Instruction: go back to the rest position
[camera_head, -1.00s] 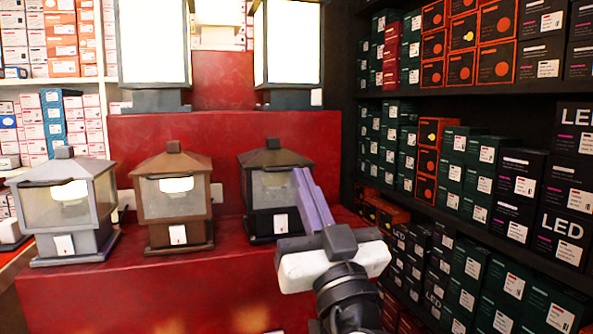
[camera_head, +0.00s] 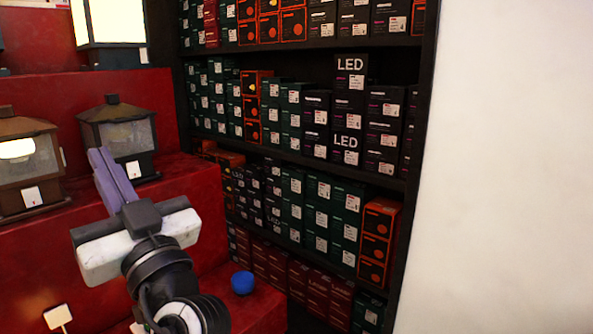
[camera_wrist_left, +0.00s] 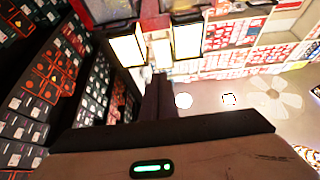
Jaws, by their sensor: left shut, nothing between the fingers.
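My left gripper (camera_head: 110,178) shows at the lower left of the head view, its purple fingers together and empty. It is raised in front of the red stepped stand (camera_head: 185,185), and its fingertips overlap the lower left part of a dark lantern (camera_head: 120,132) in the picture. I cannot tell how far apart they are. In the left wrist view the shut fingers (camera_wrist_left: 157,98) point toward lit lanterns and shelves. My right gripper is in neither view.
A brown lantern (camera_head: 25,165) stands at the left edge. A blue bowl-like object (camera_head: 242,282) sits low on the red stand. A dark shelf (camera_head: 425,100) full of boxes fills the middle, and a plain white wall (camera_head: 500,170) stands at the right.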

